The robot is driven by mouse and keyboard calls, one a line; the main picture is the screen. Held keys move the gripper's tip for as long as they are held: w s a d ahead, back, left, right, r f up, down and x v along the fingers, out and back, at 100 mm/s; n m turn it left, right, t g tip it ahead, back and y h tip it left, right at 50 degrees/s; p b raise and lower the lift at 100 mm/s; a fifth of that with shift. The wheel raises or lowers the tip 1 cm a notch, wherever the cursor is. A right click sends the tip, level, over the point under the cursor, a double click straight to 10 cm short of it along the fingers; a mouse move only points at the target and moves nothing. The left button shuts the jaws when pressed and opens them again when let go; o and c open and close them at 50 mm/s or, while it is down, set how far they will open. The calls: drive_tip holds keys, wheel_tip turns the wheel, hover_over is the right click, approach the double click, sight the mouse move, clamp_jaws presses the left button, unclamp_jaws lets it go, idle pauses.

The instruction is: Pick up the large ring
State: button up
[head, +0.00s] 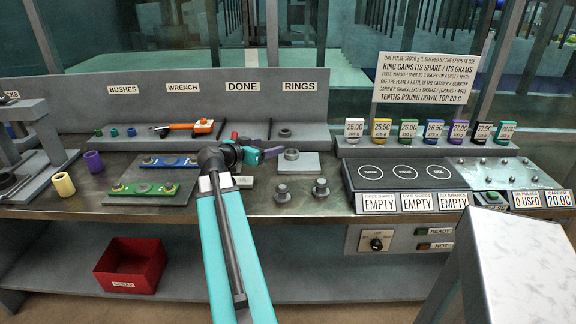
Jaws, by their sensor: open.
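A grey ring (291,154) lies on a pale square plate (298,166) on the bench, right of my gripper. The ring on the plate looks the larger of the two. My gripper (262,153) is open, at the end of my teal arm, just left of the plate. It appears apart from the ring on the plate; its height above the bench is hard to tell. My wrist hides part of the bench behind it.
Two grey knobbed pieces (282,193) (320,188) stand in front of the plate. Blue (169,162) and green (143,189) strips lie left of my arm. A dark hotplate (404,174) is at the right. A red scrap bin (130,266) sits below.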

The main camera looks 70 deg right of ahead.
wheel_tip(320, 180, down, 5)
drive_tip(key=b, duration=0.3)
drive_tip(key=shift+w+r, duration=0.15)
approach(295, 151)
drive_tip(key=shift+w+a+r+p, duration=0.3)
drive_tip(key=shift+w+a+r, duration=0.05)
drive_tip(key=shift+w+a, duration=0.1)
drive_tip(key=shift+s+d+f, duration=0.1)
drive_tip(key=shift+d+f, duration=0.05)
drive_tip(key=shift+d, duration=0.2)
drive_tip(key=shift+d, duration=0.15)
drive_tip(key=shift+s+f+p+x, duration=0.15)
drive_tip(key=shift+p+x, duration=0.2)
drive_tip(key=shift+x, duration=0.9)
drive_tip(key=shift+s+f+p+x, duration=0.15)
drive_tip(key=shift+p+x, duration=0.2)
drive_tip(key=shift+x, duration=0.85)
drive_tip(key=c, duration=1.3)
